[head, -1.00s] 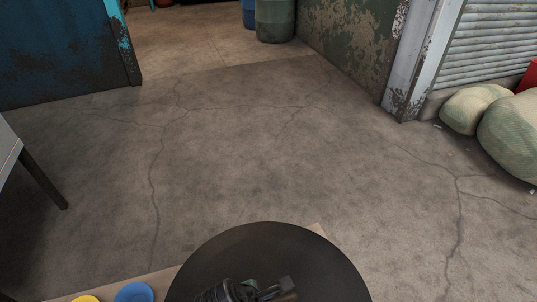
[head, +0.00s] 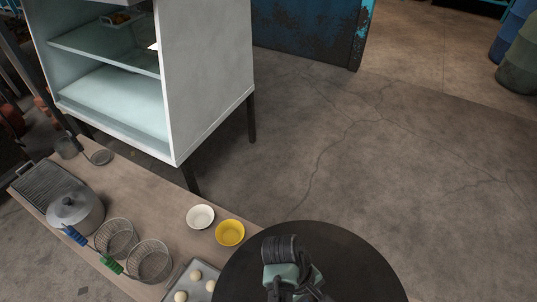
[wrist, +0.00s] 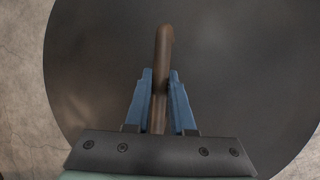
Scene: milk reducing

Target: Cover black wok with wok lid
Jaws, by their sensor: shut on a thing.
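The wok lid (head: 350,262) is a large dark round disc at the bottom of the head view. In the wrist view it fills most of the picture (wrist: 245,70), with a brown bar handle (wrist: 163,42) standing up from it. My gripper (wrist: 160,85) has its two blue fingers closed on either side of this handle. In the head view my arm and wrist cover part of the lid. I cannot make out the black wok in either view; the lid may hide it.
A wooden table (head: 133,188) at lower left carries a grey pot (head: 75,210), wire baskets (head: 150,262), a white bowl (head: 200,216), a yellow bowl (head: 230,233) and a tray (head: 184,276). A white cabinet (head: 207,80) stands behind it. Open floor (head: 400,180) lies to the right.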

